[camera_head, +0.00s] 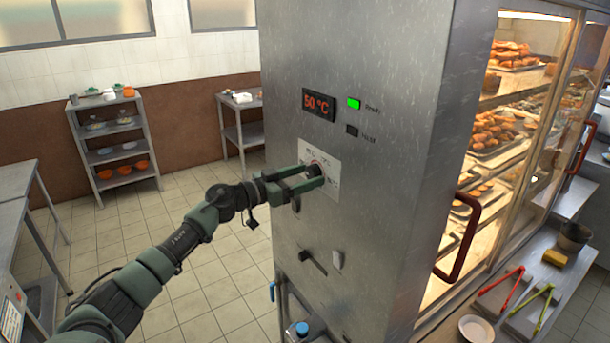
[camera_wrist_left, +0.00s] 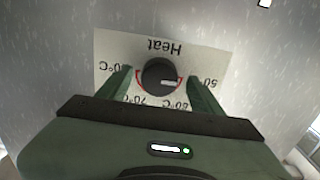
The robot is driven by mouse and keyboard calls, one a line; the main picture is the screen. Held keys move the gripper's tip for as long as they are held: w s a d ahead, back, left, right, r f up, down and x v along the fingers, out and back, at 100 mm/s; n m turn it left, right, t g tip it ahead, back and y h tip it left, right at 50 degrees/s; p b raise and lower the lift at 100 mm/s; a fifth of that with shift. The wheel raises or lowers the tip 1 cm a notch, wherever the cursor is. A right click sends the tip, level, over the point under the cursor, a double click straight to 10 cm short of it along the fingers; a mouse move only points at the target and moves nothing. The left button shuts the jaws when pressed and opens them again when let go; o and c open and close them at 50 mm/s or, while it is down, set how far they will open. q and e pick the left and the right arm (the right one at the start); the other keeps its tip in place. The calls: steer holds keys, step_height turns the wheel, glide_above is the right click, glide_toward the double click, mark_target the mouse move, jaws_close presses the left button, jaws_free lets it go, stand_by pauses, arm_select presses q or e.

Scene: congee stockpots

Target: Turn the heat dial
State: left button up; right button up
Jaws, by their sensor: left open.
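The heat dial (camera_wrist_left: 160,77) is a round dark knob with a light pointer mark, on a white label reading "Heat" with temperature marks. It sits on the side of a tall steel cabinet (camera_head: 385,130). In the head view it is largely hidden by my left gripper (camera_head: 318,176). My left gripper is open, with its green fingers on either side of the dial in the wrist view (camera_wrist_left: 160,92). I cannot tell whether the fingers touch the dial. A red display (camera_head: 318,104) above the dial reads 50 °C. My right gripper is not in view.
A lit green indicator (camera_head: 354,103) and a dark one (camera_head: 352,130) sit beside the display. A glass-fronted case with food and a red door handle (camera_head: 458,240) is at right. Tongs (camera_head: 500,283) lie on the right counter. Shelves (camera_head: 117,150) stand at left; open floor lies between.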

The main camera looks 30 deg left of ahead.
arm_select(q)
steer(key=c, duration=1.4)
